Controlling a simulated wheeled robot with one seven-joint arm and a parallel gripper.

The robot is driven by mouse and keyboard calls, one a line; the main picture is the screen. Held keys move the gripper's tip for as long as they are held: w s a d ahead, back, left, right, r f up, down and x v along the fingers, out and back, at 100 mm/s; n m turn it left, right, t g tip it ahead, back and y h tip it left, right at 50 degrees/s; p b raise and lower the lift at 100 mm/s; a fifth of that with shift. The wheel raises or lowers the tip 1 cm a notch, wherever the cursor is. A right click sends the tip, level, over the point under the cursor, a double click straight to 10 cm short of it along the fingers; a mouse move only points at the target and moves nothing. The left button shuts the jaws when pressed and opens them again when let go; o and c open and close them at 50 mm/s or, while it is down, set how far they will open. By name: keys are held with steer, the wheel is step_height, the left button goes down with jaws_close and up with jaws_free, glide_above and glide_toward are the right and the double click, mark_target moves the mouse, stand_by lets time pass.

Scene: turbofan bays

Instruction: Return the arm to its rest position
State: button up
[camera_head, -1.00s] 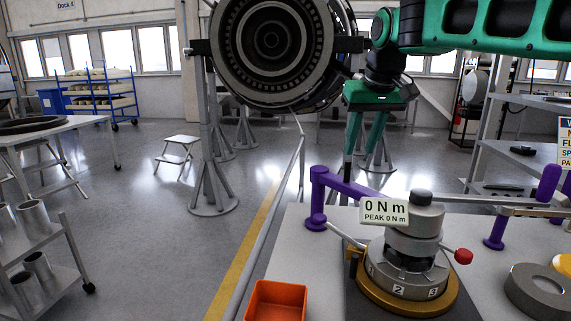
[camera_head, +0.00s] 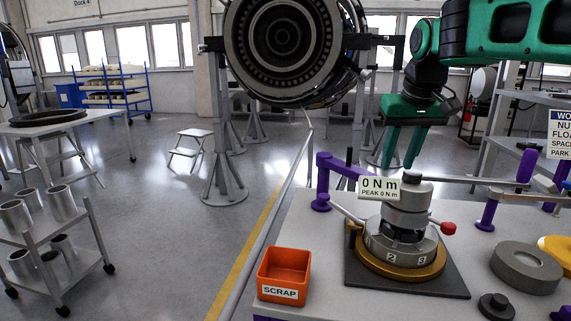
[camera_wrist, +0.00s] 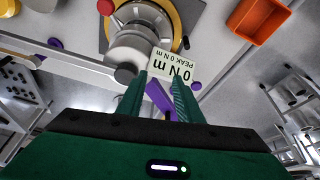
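My arm is green and extends in from the upper right of the head view. My gripper (camera_head: 402,163) points down above and behind the torque fixture (camera_head: 402,255) on the bench. Its two green fingers are apart with nothing visible between them. The wrist view also shows the gripper (camera_wrist: 159,80) open and empty, with the fixture's grey post and the "0 N m" sign (camera_wrist: 172,68) beyond the fingertips. The fixture has a gold base ring, numbered faces and a red-knobbed handle. The gripper appears apart from it.
An orange SCRAP bin (camera_head: 284,272) sits at the bench's front left. A purple-jointed arm (camera_head: 323,180) stands behind the fixture. A grey ring (camera_head: 526,267) and black knob (camera_head: 496,306) lie to the right. A turbofan engine (camera_head: 290,45) hangs behind.

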steer(key=s+d+f+m+g, duration=0.1)
steer(key=s+d+f+m, duration=0.1)
steer(key=s+d+f, duration=0.5)
steer(key=s+d+f+m+g, duration=0.1)
steer(key=s+d+f+m, duration=0.1)
steer(key=s+d+f, duration=0.55)
steer(key=s+f+m+g, duration=0.1)
steer(key=s+f, duration=0.2)
steer(key=s, duration=0.6)
steer(key=s+f+m, duration=0.1)
steer(key=s+f, duration=0.3)
steer(key=s, duration=0.4)
steer(key=shift+s+d+f+m+g, duration=0.3)
steer(key=shift+s+d+g, duration=0.05)
steer(key=shift+d+g, duration=0.05)
steer(key=shift+w+f, duration=0.2)
steer(key=shift+w, duration=0.45)
